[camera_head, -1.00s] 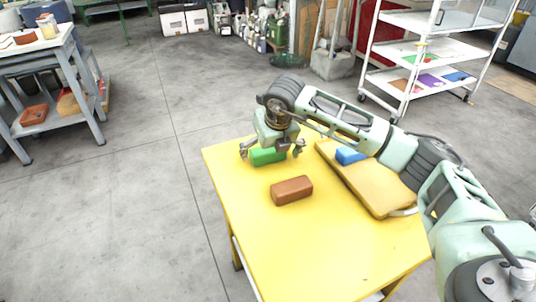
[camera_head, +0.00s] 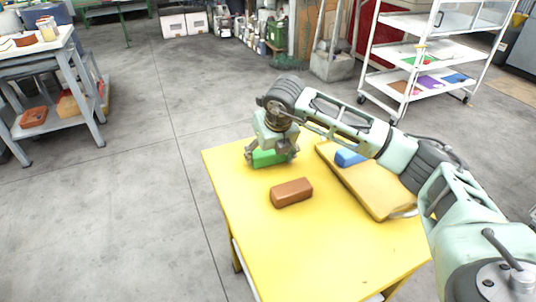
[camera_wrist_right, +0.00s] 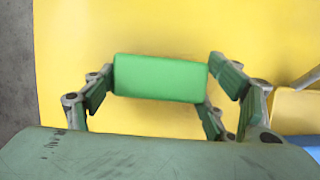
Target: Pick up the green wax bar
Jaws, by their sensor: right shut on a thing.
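The green wax bar (camera_head: 265,159) is at the far left end of the yellow table. My right gripper (camera_head: 271,157) comes down over it and is shut on it, with fingers at its two short ends. In the right wrist view the green bar (camera_wrist_right: 160,78) lies crosswise between the fingers, its broad face fully visible. I cannot tell whether it still touches the table. My left gripper is not in view.
A brown bar (camera_head: 292,192) lies nearer on the yellow table (camera_head: 300,245). A blue bar (camera_head: 348,157) rests on a tan board (camera_head: 375,188) at the right, under my arm. The near table surface is clear. A white shelf cart (camera_head: 430,50) stands behind.

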